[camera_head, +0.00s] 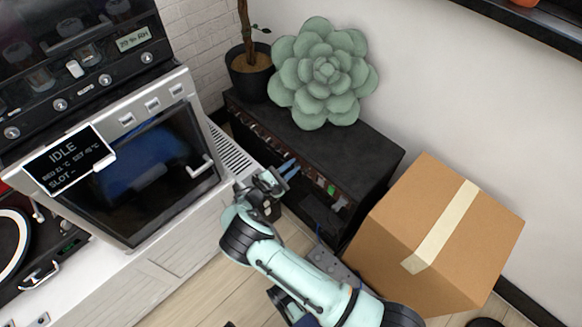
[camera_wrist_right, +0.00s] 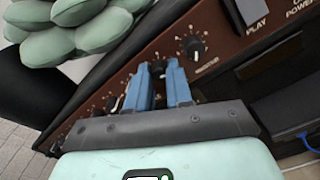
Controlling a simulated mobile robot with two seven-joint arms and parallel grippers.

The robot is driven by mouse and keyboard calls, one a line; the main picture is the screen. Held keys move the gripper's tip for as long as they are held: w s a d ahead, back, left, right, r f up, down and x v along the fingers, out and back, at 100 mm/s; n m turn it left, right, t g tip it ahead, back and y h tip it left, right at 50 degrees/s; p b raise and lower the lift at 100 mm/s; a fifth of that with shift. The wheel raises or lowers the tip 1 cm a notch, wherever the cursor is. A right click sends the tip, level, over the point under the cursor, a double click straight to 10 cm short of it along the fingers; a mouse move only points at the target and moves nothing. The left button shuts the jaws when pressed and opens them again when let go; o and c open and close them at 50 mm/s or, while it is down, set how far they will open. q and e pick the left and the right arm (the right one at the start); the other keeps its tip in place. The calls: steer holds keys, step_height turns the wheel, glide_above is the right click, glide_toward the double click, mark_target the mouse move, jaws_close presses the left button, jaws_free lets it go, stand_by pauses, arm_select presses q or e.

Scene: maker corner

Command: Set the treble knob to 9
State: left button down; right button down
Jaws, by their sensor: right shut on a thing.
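The amplifier (camera_head: 352,151) is a black box with a brown control panel (camera_wrist_right: 215,20) that carries a row of knobs. My right gripper (camera_head: 290,168) reaches the panel from the front. In the right wrist view its two blue fingers (camera_wrist_right: 161,68) are shut on a dark knob (camera_wrist_right: 158,67), mostly hidden between the tips. Another dark knob (camera_wrist_right: 194,46) with a pale pointer sits to the right of the fingers, apart from them. More knobs lie to the left. The labels and scale numbers are too small to read, so I cannot confirm which knob is treble. My left gripper is out of view.
A green succulent (camera_head: 325,72) sits on the amplifier's top, beside a potted plant (camera_head: 249,70). A cardboard box (camera_head: 440,235) stands close on the right of my right arm. A machine with an IDLE display (camera_head: 70,158) stands on the left.

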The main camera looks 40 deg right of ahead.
steer(key=shift+a+f, duration=0.1)
steer(key=c, duration=1.3)
jaws_free()
